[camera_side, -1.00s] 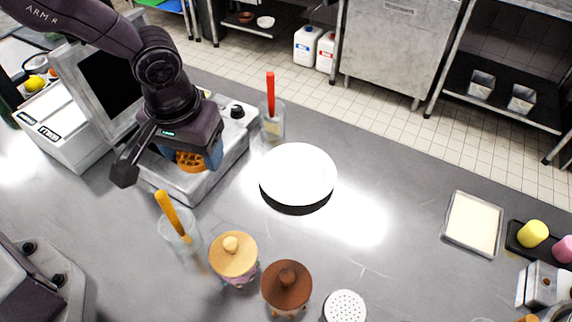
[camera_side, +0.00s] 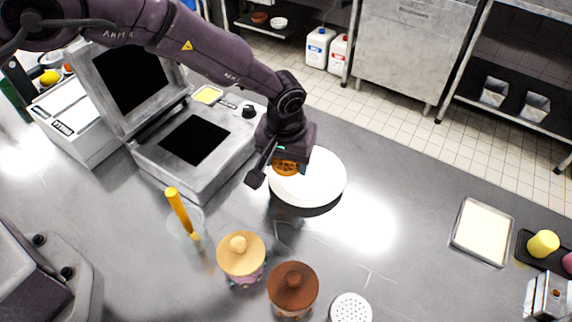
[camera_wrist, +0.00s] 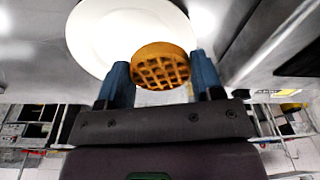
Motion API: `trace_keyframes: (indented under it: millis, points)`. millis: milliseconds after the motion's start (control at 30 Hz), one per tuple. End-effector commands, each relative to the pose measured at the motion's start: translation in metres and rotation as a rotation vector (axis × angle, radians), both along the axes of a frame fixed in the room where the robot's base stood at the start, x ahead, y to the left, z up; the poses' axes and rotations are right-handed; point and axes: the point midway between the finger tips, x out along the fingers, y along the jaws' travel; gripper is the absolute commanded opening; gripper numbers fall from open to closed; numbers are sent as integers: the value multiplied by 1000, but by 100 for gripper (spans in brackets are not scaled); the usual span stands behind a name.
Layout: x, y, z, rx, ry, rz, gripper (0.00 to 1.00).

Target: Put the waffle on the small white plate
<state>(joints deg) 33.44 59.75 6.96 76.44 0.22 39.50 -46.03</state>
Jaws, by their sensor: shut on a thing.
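The waffle (camera_side: 286,167) is round and golden brown with a grid pattern. My gripper (camera_wrist: 160,78) is shut on it, with a blue finger on each side, and the waffle (camera_wrist: 160,66) shows between them in the wrist view. The white plate (camera_side: 325,183) is round and sits on a dark base on the steel counter. In the side view the waffle overlaps the plate's left part. In the wrist view the plate (camera_wrist: 95,35) lies behind the waffle, which looks held above it; the exact height cannot be told. My gripper hides part of the plate's upper left.
The waffle iron (camera_side: 190,150) stands open and empty at left. A glass with an orange-handled tool (camera_side: 180,212), a tan-lidded jar (camera_side: 241,253) and a brown-lidded jar (camera_side: 292,287) stand in front. A cream tray (camera_side: 484,231) lies at right. The counter between is clear.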

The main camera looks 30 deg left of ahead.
Motion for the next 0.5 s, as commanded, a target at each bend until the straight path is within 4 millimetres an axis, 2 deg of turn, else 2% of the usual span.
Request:
trace_keyframes:
  millis: [33,167,500]
  points:
    - [-1,1,-10,3,5,0,51]
    - [-1,1,-22,1,3,-1,51]
    - [-1,1,-25,1,2,-1,51]
